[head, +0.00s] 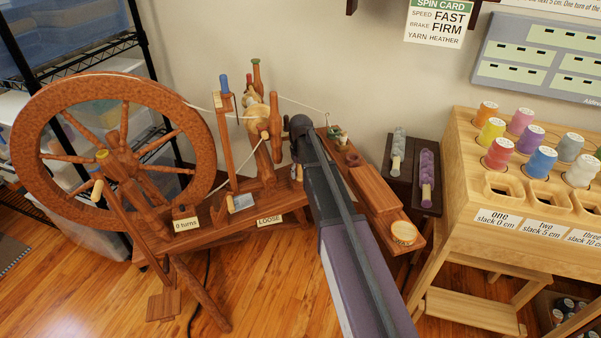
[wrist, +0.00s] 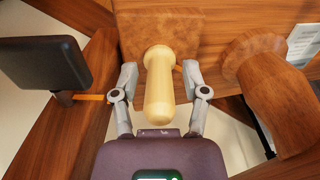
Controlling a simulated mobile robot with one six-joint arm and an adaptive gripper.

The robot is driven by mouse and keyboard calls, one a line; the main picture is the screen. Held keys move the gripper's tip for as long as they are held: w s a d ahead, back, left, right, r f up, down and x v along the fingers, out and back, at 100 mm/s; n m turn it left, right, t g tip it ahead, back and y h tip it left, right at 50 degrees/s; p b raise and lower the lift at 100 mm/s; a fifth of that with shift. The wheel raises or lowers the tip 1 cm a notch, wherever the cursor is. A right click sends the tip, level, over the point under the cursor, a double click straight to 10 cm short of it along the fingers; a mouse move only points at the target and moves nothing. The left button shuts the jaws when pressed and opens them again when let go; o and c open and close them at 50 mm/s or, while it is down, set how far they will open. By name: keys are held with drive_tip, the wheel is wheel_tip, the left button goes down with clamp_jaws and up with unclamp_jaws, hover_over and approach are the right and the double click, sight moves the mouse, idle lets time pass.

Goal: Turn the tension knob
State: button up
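A pale, turned wooden knob (wrist: 159,85) sticks out toward me from a brown wooden block in the wrist view; it looks like the tension knob. My gripper (wrist: 160,76) is open, with one finger on each side of the knob and a visible gap on both sides. In the head view my arm reaches over the spinning wheel's bench, and my gripper's fingertips are hidden there. A small pale peg (head: 300,172) shows beside the arm; I cannot tell if it is the same knob. A card (head: 269,220) on the bench reads LOOSE.
The large drive wheel (head: 118,140) stands at the left, with a "0 turns" card (head: 187,224). A dark block (wrist: 44,63) is close left of my gripper, and a thick turned post (wrist: 275,95) is close right. A spool rack (head: 480,240) stands right.

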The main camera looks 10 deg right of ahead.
drive_tip(key=shift+n, duration=0.4)
drive_tip(key=n, duration=0.5)
wheel_tip(320, 180, up, 14)
drive_tip(key=p, duration=1.4)
drive_tip(key=s+f+m+b, duration=0.4)
drive_tip(key=s+f+b, duration=0.5)
drive_tip(key=s, duration=0.4)
drive_tip(key=s+f+m+b, duration=0.3)
drive_tip(key=s+f+b, duration=0.6)
drive_tip(key=s, duration=0.4)
drive_tip(key=shift+a+f+m, duration=0.2)
drive_tip(key=shift+f+m, duration=0.05)
drive_tip(key=shift+m, duration=0.15)
wheel_tip(320, 180, up, 45)
drive_tip(key=p, duration=4.4)
drive_tip(key=shift+p, duration=0.35)
